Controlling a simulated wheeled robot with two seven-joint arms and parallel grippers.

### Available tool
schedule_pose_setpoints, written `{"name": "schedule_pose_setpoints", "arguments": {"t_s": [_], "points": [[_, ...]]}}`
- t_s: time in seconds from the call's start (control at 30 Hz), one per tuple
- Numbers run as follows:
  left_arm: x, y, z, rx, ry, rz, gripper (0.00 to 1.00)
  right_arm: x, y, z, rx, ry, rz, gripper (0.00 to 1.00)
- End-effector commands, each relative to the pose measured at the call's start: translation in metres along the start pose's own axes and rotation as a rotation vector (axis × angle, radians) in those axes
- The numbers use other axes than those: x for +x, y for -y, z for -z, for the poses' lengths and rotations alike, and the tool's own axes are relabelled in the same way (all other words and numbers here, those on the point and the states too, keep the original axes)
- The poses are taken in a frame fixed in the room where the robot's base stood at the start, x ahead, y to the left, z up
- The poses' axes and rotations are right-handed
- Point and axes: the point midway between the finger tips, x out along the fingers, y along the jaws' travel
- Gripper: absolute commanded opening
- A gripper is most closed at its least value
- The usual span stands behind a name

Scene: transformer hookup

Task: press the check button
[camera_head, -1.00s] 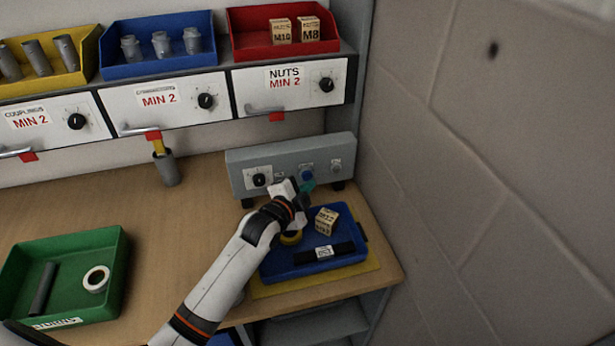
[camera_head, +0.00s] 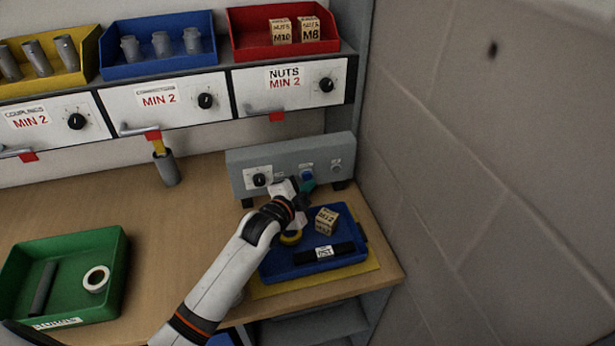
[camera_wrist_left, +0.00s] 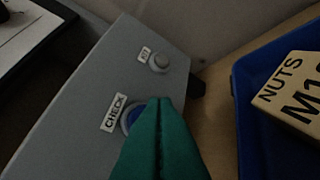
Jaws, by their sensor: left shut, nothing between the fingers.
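The grey control box (camera_head: 240,160) stands at the back right of the bench. Its blue check button (camera_wrist_left: 135,114) sits beside the CHECK label (camera_wrist_left: 113,112) in the left wrist view, partly hidden behind my fingers. My left gripper (camera_wrist_left: 160,102) has green fingers, shut together and empty, with the tips over the button in that view. I cannot tell whether they touch it. In the head view the left gripper (camera_head: 308,182) is at the box's front face, close to the button. My right gripper is not in view.
A second, grey button (camera_wrist_left: 159,61) is on the same face. A blue tray (camera_head: 285,268) with a wooden nuts block (camera_head: 327,220) lies in front of the box. A green tray (camera_head: 118,270) is at the left. The wall closes off the right side.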

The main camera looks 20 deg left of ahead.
Motion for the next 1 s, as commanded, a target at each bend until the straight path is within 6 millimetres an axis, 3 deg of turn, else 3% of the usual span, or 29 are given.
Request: {"name": "schedule_pose_setpoints", "arguments": {"t_s": [1.0], "points": [[0.0087, -0.0069, 0.0060, 0.001, 0.001, -0.001, 0.00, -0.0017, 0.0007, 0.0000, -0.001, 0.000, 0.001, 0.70]]}}
